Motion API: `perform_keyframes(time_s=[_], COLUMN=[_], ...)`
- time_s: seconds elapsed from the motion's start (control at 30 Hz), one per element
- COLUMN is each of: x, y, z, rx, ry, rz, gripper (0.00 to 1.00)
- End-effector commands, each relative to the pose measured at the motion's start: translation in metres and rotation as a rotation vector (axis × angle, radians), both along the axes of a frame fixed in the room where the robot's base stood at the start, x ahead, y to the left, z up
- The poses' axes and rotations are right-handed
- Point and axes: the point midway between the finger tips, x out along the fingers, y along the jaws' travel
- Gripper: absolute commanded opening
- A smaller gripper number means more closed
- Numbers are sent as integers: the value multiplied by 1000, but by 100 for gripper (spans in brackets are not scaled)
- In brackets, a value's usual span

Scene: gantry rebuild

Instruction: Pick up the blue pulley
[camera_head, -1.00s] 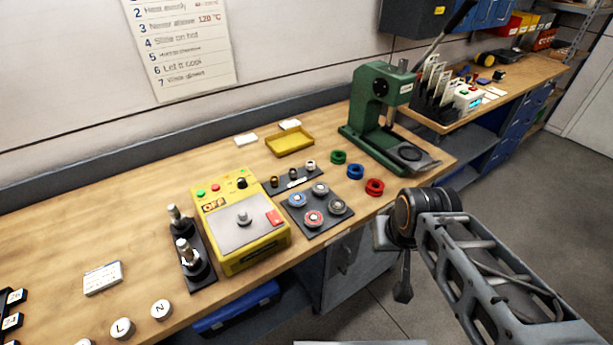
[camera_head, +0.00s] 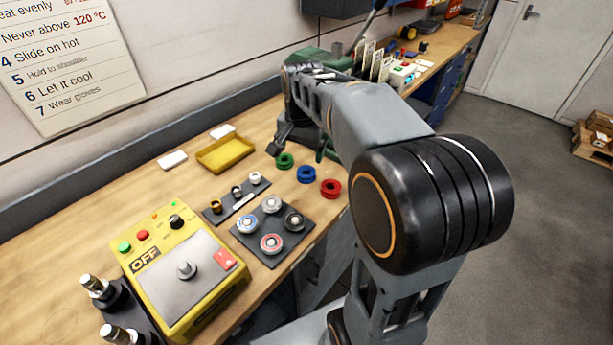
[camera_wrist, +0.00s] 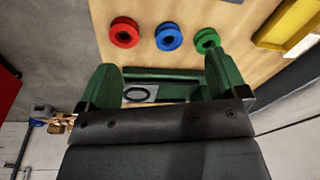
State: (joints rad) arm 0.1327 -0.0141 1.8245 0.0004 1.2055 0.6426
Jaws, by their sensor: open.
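The blue pulley (camera_head: 307,173) lies flat on the wooden bench, between the green pulley (camera_head: 285,160) and the red pulley (camera_head: 330,188). In the wrist view the blue pulley (camera_wrist: 168,37) is near the top middle, beyond the fingertips, with nothing between them and it touching it. My gripper (camera_head: 301,149) is above the bench near the press, behind the pulley row in the head view. In the wrist view my gripper (camera_wrist: 163,72) has its two fingers wide apart and empty. The arm hides part of the gripper in the head view.
The green press (camera_head: 318,57) is mostly hidden behind my arm; its base (camera_wrist: 180,92) shows between the fingers. A yellow tray (camera_head: 226,153) lies left of the pulleys. A dark plate (camera_head: 268,250) with several round parts and a yellow heater (camera_head: 190,285) stand nearer.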

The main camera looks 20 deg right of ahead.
Motion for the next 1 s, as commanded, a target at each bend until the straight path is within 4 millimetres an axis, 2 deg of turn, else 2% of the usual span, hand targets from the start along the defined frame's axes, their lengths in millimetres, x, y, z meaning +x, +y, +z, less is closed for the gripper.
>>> perform_keyframes(time_s=[0.03, 0.1, 0.3, 0.43, 0.8, 1.0], x=[18, 36, 69, 76, 77, 77], y=[-9, -19, -42, -48, -50, -50], z=[-7, -11, -22, -36, -97, -110], rx=[11, 23, 42, 45, 46, 45], ry=[26, 53, 104, 120, 123, 119], rz=[-81, -189, -402, -460, -473, -472], gripper=[92, 92, 92, 92, 92, 92])
